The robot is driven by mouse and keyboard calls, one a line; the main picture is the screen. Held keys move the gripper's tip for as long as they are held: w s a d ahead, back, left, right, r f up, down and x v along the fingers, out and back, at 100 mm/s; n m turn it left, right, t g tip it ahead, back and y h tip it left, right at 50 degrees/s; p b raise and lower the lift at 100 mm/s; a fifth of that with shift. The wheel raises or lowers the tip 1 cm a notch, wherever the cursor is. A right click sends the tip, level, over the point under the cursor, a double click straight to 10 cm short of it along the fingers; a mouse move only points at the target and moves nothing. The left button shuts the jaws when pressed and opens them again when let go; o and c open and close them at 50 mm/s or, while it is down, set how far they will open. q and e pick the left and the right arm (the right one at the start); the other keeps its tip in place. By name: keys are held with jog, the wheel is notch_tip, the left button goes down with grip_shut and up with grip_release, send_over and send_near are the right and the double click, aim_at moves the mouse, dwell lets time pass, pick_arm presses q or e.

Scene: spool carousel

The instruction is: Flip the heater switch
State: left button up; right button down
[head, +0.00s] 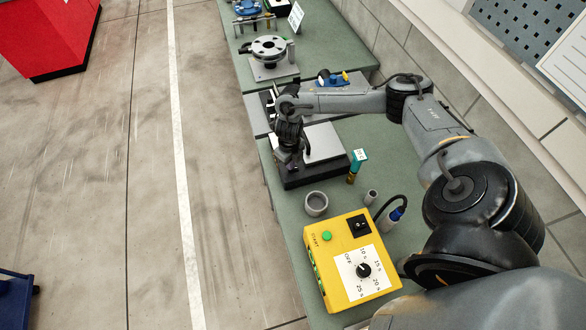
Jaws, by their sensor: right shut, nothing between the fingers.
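A black box with a pale metal plate on top (325,142) stands on the green bench; it looks like a heater. My right gripper (291,166) points down over its left end and hides that part, so I cannot tell whether a switch is there or whether the gripper touches it. The gripper looks shut and empty. A yellow control box (335,235) stands nearer, with a black rocker switch (358,225), a green button (327,236) and a black dial (363,270). I see no label calling any control the heater switch. My left gripper is out of view.
A grey ring (315,203), a small grey cylinder (370,197) and a teal-topped yellow item (355,165) stand between the boxes. A blue plug with a cable (396,213) lies beside the yellow box. A round carousel (268,48) stands farther back.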

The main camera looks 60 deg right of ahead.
jog(key=shift+f+b, duration=0.35)
jog(key=shift+f, duration=0.1)
dwell(0.3)
jog(key=shift+r+p, duration=0.6)
jog(key=shift+r, duration=0.1)
jog(key=shift+r+p, duration=2.3)
jog(key=shift+r, duration=0.55)
